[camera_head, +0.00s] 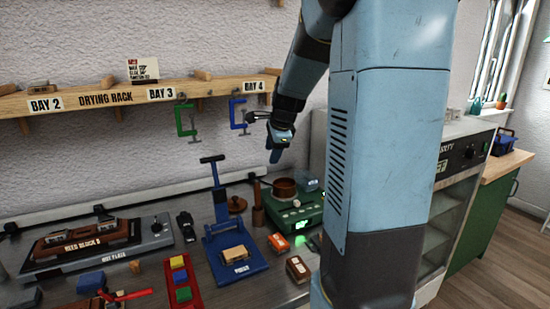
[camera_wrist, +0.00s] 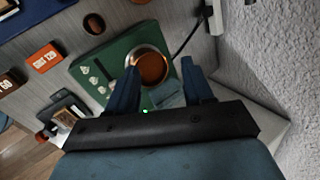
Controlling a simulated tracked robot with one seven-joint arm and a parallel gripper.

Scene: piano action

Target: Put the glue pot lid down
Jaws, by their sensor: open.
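The glue pot (camera_head: 285,188) is a small brown pot on a green heater unit (camera_head: 297,212). In the wrist view the pot (camera_wrist: 151,67) is uncovered, with brown glue inside. A brown round piece with a knob, apparently the glue pot lid (camera_head: 237,205), rests on the bench left of the pot, behind the blue press. My gripper (camera_head: 275,158) is above the pot, pointing down. In the wrist view its fingers (camera_wrist: 160,72) are spread, with nothing held between them.
The blue press (camera_head: 233,260), an orange grit block (camera_head: 279,242) and a brown block (camera_head: 298,268) stand nearby. Clamps (camera_head: 186,120) hang from the drying rack (camera_head: 105,97) behind. The wall is close behind my gripper.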

